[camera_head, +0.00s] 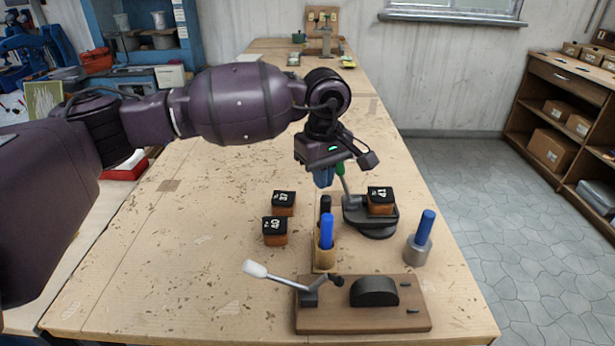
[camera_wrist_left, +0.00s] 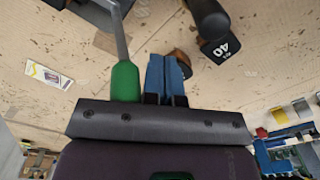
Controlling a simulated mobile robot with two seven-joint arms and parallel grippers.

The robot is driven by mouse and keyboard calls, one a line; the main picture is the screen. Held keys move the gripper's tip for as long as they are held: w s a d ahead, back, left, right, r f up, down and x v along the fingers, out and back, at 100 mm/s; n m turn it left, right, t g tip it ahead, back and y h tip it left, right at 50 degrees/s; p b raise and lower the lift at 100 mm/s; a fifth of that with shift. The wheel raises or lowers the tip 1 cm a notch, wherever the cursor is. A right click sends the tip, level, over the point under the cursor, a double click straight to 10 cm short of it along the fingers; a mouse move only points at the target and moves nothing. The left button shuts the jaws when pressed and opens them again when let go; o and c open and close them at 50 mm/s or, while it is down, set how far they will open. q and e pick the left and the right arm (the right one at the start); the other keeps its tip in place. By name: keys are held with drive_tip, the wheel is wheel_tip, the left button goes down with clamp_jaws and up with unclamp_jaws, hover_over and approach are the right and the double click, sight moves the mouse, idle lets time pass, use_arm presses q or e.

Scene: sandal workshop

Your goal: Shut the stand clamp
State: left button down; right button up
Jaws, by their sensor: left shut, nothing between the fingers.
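The stand clamp (camera_head: 377,232) is a dark grey stand on the right half of the bench, with block 41 (camera_head: 380,208) sitting on it. Its grey lever with a green handle (camera_head: 340,168) stands raised, leaning slightly left. The green handle (camera_wrist_left: 125,80) also shows large in the left wrist view, with the grey lever (camera_wrist_left: 118,35) running from it. My left gripper (camera_head: 323,178) points down, its blue fingers (camera_wrist_left: 166,80) shut and empty. The fingers are right beside the green handle; I cannot tell whether they touch it. My right gripper is not in view.
Blocks 37 (camera_head: 284,200) and 40 (camera_head: 275,228) stand left of the stand. A wooden holder (camera_head: 325,258) with blue and black tools is in front. A wooden base (camera_head: 365,318) with a white-handled lever (camera_head: 256,269) lies nearest. A blue-topped grey cylinder (camera_head: 418,250) stands right.

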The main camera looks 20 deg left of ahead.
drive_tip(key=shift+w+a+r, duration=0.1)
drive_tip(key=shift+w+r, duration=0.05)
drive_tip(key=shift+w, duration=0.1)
use_arm(q)
wheel_tip(320, 180, up, 8)
drive_tip(key=p, duration=0.2)
drive_tip(key=shift+a+p, duration=0.25)
drive_tip(key=shift+p, duration=0.05)
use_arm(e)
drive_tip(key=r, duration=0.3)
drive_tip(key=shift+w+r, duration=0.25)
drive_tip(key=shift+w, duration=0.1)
use_arm(q)
drive_tip(key=shift+s+f, duration=0.1)
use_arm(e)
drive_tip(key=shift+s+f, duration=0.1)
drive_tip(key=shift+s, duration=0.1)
